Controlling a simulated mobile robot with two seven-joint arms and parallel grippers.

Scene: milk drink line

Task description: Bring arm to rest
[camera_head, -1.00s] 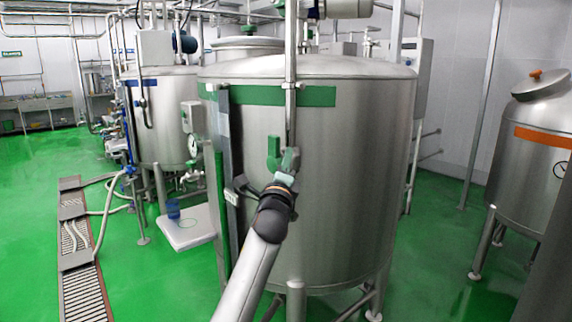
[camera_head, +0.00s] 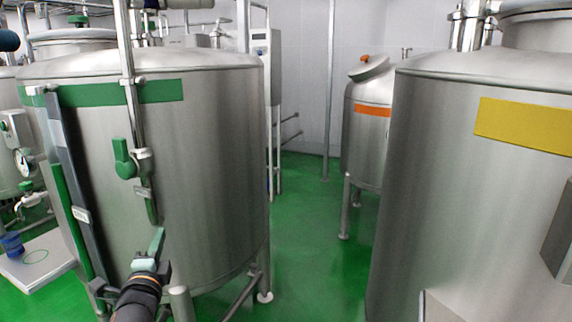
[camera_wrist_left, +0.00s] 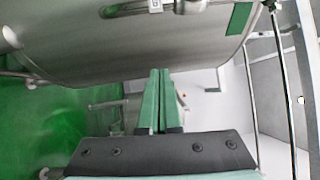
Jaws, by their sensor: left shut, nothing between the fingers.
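My left gripper (camera_head: 157,243) is at the lower left of the head view, in front of the large steel tank with a green band (camera_head: 200,200). Its green fingers point up and are shut with nothing between them. They are below the green-handled valve (camera_head: 122,155) on the tank's vertical pipe and apart from it. In the left wrist view the two fingers (camera_wrist_left: 155,100) lie together, with the tank wall (camera_wrist_left: 80,50) beyond. My right gripper is not in view.
A tank with a yellow band (camera_head: 530,125) stands close on the right. A smaller tank with an orange band (camera_head: 373,110) stands farther back. Open green floor (camera_head: 310,240) lies between them. A white platform with a blue cup (camera_head: 12,244) is at the lower left.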

